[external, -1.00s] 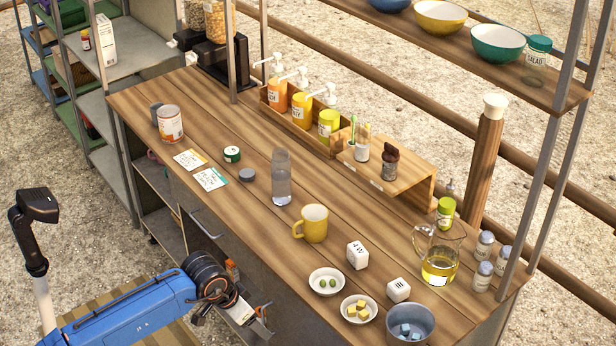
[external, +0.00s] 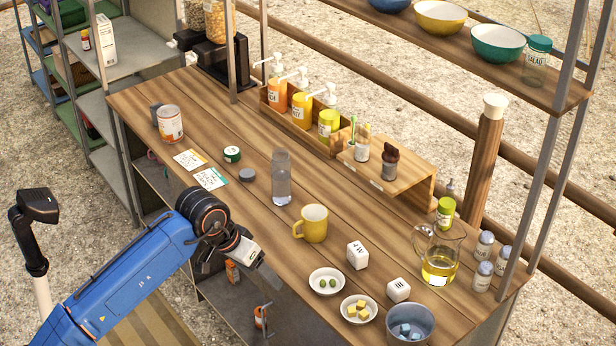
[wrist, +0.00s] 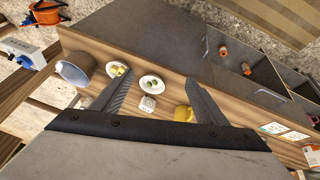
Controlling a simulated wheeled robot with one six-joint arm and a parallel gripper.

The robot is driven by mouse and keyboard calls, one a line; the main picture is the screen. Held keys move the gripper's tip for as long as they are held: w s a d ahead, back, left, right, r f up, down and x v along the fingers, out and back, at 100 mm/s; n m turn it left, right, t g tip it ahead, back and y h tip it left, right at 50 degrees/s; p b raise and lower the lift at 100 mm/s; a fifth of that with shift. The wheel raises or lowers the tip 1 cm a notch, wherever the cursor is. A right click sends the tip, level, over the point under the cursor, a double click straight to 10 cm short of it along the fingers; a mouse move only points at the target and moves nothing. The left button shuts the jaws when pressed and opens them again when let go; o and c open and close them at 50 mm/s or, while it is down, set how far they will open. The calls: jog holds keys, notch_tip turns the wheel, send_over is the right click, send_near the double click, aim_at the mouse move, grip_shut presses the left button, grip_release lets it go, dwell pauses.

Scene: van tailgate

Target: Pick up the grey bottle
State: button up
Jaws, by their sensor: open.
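The grey bottle (external: 281,180) stands upright on the wooden counter, behind and left of the yellow mug (external: 314,223) in the external view. My gripper (external: 268,277) is at the counter's front edge, in front of the mug and apart from the bottle. In the wrist view my gripper (wrist: 155,95) has its two fingers spread wide with nothing between them touching.
Two small dishes (external: 327,281) (external: 359,309), white cubes (external: 358,255) and a grey bowl (external: 410,322) stand right of the mug. Sauce pumps (external: 301,110) stand behind.

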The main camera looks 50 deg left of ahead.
jog(key=w+a+n+t+h, duration=0.1)
jog(key=w+a+n+t, duration=0.1)
jog(key=w+a+n, duration=0.5)
jog(key=w+a+n+t+h, duration=0.15)
jog(key=w+a+n, duration=0.25)
jog(key=w+n, duration=0.65)
jog(key=w+a+n+t+y, duration=0.2)
jog(key=a+n+t+y, duration=0.3)
jog(key=a+n, duration=1.55)
jog(key=m, duration=0.3)
send_near(274, 176)
jog(key=x, duration=1.1)
jog(key=shift+w+f, duration=0.15)
jog(key=shift+w, duration=0.15)
jog(key=shift+x, duration=2.6)
jog(key=shift+c, duration=0.3)
